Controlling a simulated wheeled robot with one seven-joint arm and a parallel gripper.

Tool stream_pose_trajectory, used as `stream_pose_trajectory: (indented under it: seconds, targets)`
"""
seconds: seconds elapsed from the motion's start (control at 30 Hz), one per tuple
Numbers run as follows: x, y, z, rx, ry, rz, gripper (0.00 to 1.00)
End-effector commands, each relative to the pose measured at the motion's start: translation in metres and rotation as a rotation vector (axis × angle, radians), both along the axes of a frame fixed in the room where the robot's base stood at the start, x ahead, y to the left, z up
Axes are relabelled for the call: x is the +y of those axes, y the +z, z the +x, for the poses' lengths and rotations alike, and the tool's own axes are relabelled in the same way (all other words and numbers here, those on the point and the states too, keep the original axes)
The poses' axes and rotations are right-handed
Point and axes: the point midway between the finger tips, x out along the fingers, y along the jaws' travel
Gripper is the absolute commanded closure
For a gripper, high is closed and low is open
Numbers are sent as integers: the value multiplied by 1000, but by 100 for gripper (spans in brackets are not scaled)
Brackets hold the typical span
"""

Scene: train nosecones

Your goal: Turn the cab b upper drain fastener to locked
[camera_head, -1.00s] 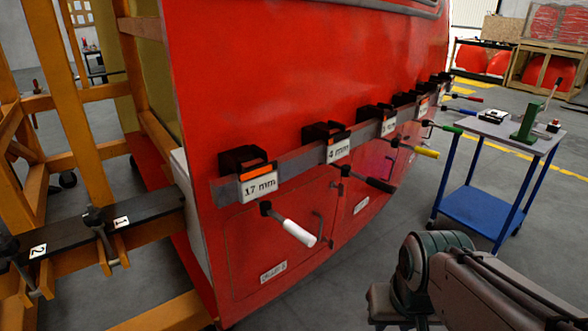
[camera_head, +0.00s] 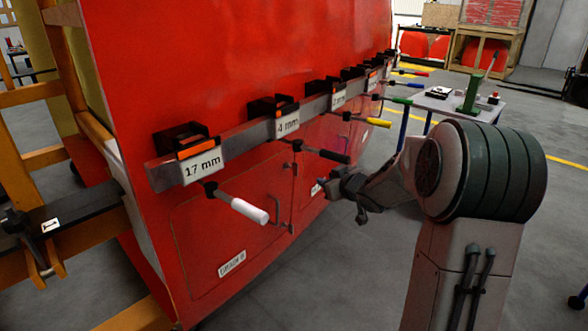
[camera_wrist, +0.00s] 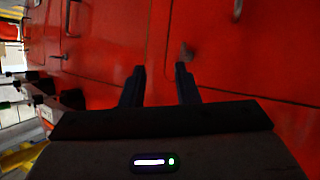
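The red cab nosecone (camera_head: 230,70) fills the left and middle of the head view. A lower hatch panel (camera_head: 215,230) is outlined on it, with a small white label (camera_head: 231,264) too small to read surely. A thin dark handle (camera_head: 277,210) is at the panel's right side. I cannot tell which part is the upper drain fastener. My gripper (camera_head: 350,193) is in front of the red side, right of that panel. In the wrist view its two fingers (camera_wrist: 160,85) are apart with nothing between them. A small grey piece (camera_wrist: 187,52) is on the red surface beyond the fingertips.
A rail (camera_head: 235,142) with size labels and black holders runs along the cab. White (camera_head: 245,210), black (camera_head: 328,156) and yellow (camera_head: 372,121) tool handles jut out below it. A trolley (camera_head: 450,102) stands behind my arm. An orange frame (camera_head: 45,160) is at the left.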

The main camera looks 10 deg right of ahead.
Motion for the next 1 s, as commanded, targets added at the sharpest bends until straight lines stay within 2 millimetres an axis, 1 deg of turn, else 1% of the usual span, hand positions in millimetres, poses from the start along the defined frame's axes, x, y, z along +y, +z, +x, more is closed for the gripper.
stream_pose_trajectory:
  seconds: [0.03,0.13,0.3,0.43,0.53,0.67,1.0]
  targets:
    - [-7,-10,9,-38,52,52,72]
    - [-7,-14,17,-121,174,151,72]
    - [-12,-17,14,-216,326,284,72]
    - [-14,-17,10,-248,386,335,72]
    - [-11,-16,12,-258,405,347,72]
    - [0,-16,24,-258,406,349,72]
    - [46,-16,79,-258,404,349,72]
